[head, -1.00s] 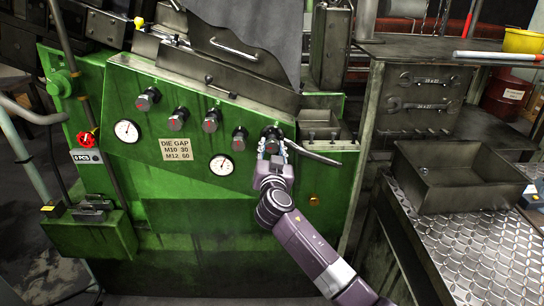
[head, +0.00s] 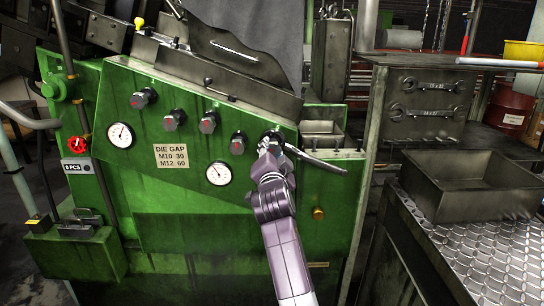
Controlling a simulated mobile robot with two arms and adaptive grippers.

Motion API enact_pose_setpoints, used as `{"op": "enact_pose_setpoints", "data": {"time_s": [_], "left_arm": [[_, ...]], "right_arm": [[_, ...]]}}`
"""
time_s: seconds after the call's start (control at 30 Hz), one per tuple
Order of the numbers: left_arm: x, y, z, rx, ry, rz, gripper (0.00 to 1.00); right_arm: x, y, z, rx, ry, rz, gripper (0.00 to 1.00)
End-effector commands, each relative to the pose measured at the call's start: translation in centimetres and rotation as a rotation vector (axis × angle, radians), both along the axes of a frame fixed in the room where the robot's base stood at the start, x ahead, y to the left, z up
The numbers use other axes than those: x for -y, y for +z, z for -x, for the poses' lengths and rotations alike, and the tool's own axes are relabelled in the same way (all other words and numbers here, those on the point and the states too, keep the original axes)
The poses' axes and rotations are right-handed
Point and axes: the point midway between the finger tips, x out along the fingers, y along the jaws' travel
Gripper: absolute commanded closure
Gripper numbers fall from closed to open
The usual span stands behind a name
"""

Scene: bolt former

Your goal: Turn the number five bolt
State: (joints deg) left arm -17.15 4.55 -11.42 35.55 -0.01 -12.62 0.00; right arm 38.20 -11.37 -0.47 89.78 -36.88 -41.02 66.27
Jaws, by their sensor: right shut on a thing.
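Several round bolt heads with red centres run in a row across the green panel (head: 200,205). The first bolt (head: 143,97) is at the upper left, and the row ends with the fifth bolt (head: 270,136) at the right. My right gripper (head: 269,146) reaches up from below and is shut on the fifth bolt, hiding most of its front. The wrist looks rolled to one side. A long metal lever (head: 318,162) slants down to the right beside the fingers; where it attaches is hidden. My left gripper is not in view.
A round gauge (head: 219,173) sits left of my gripper, another gauge (head: 122,135) farther left. A label (head: 171,156) reads DIE GAP, M10 30, M12 60. Right are a metal tray (head: 470,190) and two hanging wrenches (head: 425,112).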

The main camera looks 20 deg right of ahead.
Motion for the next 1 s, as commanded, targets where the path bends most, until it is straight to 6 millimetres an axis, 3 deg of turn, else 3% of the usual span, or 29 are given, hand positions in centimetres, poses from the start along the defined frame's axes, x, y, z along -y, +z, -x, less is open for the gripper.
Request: {"op": "enact_pose_setpoints", "data": {"time_s": [0.43, 0.47, 0.6, 1.0], "left_arm": [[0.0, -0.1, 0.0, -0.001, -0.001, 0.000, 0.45], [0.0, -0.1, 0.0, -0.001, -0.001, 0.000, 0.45], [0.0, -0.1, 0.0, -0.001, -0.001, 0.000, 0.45], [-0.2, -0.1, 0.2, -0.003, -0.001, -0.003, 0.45]], "right_arm": [[0.0, -0.2, 0.0, -0.001, 0.000, -0.011, 0.93], [0.0, -0.2, 0.0, -0.001, 0.000, -0.011, 0.67], [0.0, -0.1, 0.0, -0.001, -0.001, -0.011, 0.52], [0.0, 0.9, 0.0, 0.004, -0.001, -0.010, 0.51]]}}
